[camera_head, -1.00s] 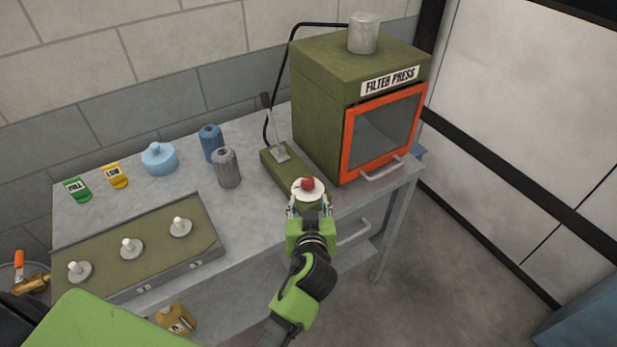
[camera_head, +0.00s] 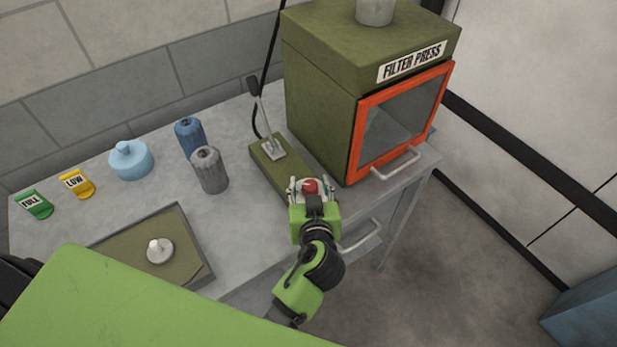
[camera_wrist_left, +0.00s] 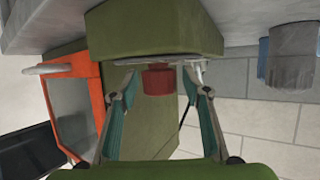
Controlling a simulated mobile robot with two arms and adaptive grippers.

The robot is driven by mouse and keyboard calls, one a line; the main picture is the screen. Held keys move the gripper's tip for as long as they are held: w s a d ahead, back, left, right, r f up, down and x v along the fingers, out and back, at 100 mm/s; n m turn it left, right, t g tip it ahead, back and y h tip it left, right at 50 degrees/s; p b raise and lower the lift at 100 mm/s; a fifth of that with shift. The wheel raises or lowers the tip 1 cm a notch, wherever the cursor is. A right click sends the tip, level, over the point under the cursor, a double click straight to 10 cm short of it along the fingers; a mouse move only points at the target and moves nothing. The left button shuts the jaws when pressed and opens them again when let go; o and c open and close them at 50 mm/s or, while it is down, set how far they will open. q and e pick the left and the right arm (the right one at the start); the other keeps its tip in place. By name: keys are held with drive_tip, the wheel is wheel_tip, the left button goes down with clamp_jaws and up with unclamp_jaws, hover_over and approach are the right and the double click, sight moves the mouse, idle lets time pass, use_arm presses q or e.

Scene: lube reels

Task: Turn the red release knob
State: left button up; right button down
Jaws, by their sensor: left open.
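The red release knob (camera_head: 310,186) sits on a pale round plate at the front end of a green lever base (camera_head: 280,165) on the bench. My left gripper (camera_head: 311,184) is open at the knob, with its fingers on either side of it in the head view. In the left wrist view the red knob (camera_wrist_left: 158,78) lies between the spread fingers of the left gripper (camera_wrist_left: 160,85), with gaps on both sides. I cannot tell whether a finger touches it. My right gripper is not in view.
The filter press (camera_head: 330,100), with an orange-framed door (camera_head: 405,120), stands right behind the knob. A grey canister (camera_head: 210,170), a blue canister (camera_head: 189,137) and a light blue pot (camera_head: 131,160) stand to the left. A green tray (camera_head: 185,235) lies front left.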

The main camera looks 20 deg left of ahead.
use_arm(q)
drive_tip(key=shift+s+d+r, duration=0.1)
drive_tip(key=shift+s+r, duration=0.05)
drive_tip(key=shift+s, duration=0.15)
drive_tip(key=shift+c, duration=1)
drive_tip(key=c, duration=0.9)
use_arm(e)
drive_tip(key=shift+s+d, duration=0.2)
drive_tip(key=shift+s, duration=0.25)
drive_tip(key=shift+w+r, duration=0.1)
